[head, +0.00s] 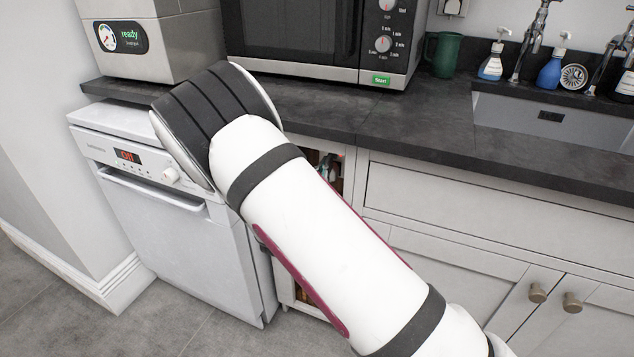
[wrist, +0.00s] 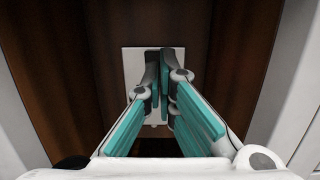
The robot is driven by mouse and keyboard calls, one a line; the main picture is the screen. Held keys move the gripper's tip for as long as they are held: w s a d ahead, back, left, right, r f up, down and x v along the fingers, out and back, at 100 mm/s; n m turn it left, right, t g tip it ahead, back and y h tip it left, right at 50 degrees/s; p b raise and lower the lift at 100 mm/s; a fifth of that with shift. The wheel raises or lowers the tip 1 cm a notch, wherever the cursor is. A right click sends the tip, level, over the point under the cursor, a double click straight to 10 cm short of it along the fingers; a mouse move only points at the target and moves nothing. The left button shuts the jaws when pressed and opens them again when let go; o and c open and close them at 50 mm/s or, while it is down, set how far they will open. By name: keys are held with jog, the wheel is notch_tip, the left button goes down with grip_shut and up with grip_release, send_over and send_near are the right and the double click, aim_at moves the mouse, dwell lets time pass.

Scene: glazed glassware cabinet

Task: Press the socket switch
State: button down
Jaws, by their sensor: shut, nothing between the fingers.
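A white socket plate (wrist: 132,66) is fixed to the dark brown back wall of a recess, in the wrist view. My gripper (wrist: 159,66) is in front of it, with its two teal-padded fingers brought together at the tips and nothing held. The fingertips overlap the middle of the plate in the picture. They hide much of the plate, and the switch cannot be made out. I cannot tell whether the tips touch the plate. In the head view my arm covers most of the recess, and the socket does not show.
Light side walls flank the recess in the wrist view. In the head view, a white dishwasher (head: 190,243) stands left of the opening under the dark worktop (head: 320,112). Cabinet doors (head: 460,268) are on the right. A microwave (head: 300,35) and a green mug (head: 444,55) stand above.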

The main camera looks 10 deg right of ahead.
jog(key=shift+b+x, duration=0.45)
jog(key=shift+x, duration=1.55)
jog(key=shift+d+r+p, duration=0.1)
jog(key=shift+p, duration=0.2)
